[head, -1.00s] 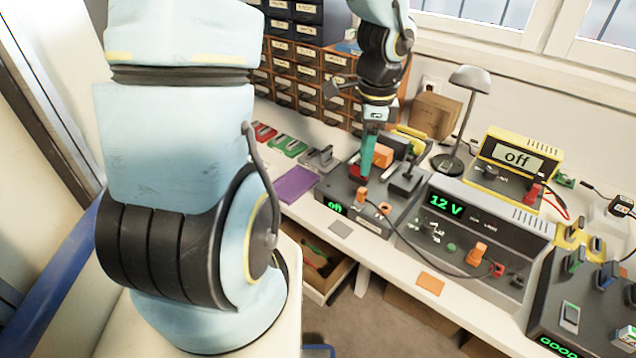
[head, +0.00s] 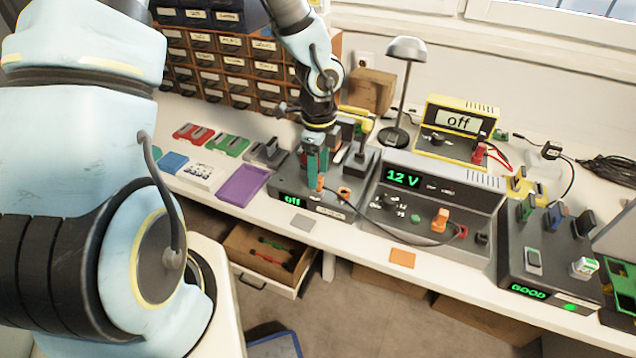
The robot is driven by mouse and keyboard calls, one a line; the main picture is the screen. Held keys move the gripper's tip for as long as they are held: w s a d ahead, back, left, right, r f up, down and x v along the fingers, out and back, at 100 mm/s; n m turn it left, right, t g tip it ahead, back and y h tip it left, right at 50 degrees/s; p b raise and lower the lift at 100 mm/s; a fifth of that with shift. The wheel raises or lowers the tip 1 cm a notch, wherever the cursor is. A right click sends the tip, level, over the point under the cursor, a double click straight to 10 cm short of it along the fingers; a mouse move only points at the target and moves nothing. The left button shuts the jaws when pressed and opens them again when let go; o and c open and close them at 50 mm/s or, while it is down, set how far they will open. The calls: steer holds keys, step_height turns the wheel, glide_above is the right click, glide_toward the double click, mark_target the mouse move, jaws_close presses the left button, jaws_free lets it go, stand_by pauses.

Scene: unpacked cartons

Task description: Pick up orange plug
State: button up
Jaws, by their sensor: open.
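The orange plug (head: 320,183) stands at the front of a dark grey box that shows a green "off". A dark cable runs from the plug's side to the right, over to the 12 V unit (head: 440,180). My gripper (head: 316,166), with teal fingers, points down just above and behind the plug. Its fingers are open. The fingertips look very close to the plug's top, but I cannot tell whether they touch or straddle it. The gripper and wrist hide part of the box (head: 290,188) behind them.
An orange-ringed socket (head: 344,192) sits right of the plug. A purple tray (head: 238,186) lies to the left, a desk lamp (head: 404,85) stands behind, and an open drawer (head: 268,255) is below the bench.

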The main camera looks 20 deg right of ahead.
mark_target(319, 185)
steer(key=shift+f, duration=1.45)
steer(key=shift+c, duration=0.2)
jaws_close()
